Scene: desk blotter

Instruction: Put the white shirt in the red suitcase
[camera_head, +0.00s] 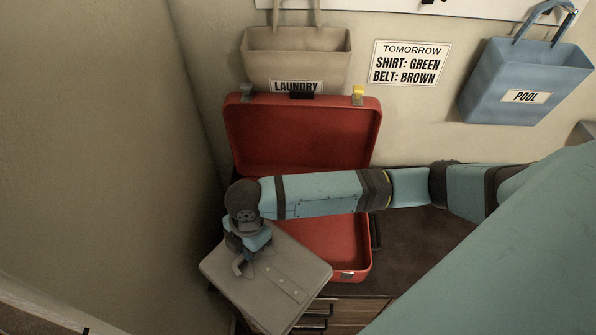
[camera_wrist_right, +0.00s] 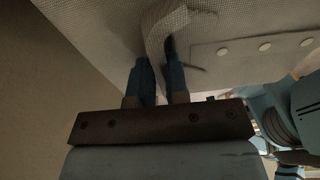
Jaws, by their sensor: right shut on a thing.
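The white shirt (camera_head: 296,268), greyish in this light, is a folded rectangle with a buttoned strip. It is at the lower left of the head view, overlapping the front left of the red suitcase's base. My right gripper (camera_head: 243,264) is shut on the shirt near its left edge. In the wrist view its fingers (camera_wrist_right: 160,82) pinch a raised fold of the shirt (camera_wrist_right: 225,22). The red suitcase (camera_head: 346,245) stands open, its lid (camera_head: 300,130) raised against the wall. My right arm crosses above the base and hides part of its inside. My left gripper is not in view.
A dark cabinet top (camera_head: 425,235) lies right of the suitcase, with drawers (camera_head: 355,312) below. A beige laundry bin (camera_head: 295,55) and a blue pool bin (camera_head: 522,82) hang on the wall. A sign (camera_head: 410,62) reads "SHIRT: GREEN, BELT: BROWN". A wall (camera_head: 100,150) rises close on the left.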

